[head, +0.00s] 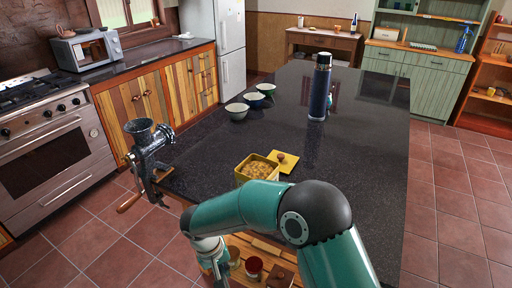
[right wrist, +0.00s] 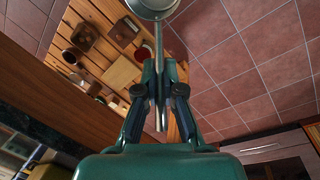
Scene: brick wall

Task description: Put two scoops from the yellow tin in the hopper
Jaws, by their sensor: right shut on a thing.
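The yellow tin (head: 242,178) stands open on the dark counter, with tan granular contents showing. Its yellow lid (head: 286,166), with a round brown knob, lies beside it. A grey metal grinder with a flared hopper (head: 138,128) on top is at the counter's left edge. My right gripper (right wrist: 160,90) is shut on the thin handle of a metal scoop (right wrist: 152,7), whose bowl is cut off at the top of the right wrist view. I cannot tell if the bowl holds anything. In the head view my right arm hides most of that gripper's surroundings. My left gripper is not in view.
Three bowls (head: 237,111) and a dark blue flask (head: 320,90) stand farther back on the counter. A wooden surface (head: 240,244) with a red jar (head: 253,266) and small items lies at the front, below my right arm. The counter between tin and bowls is clear.

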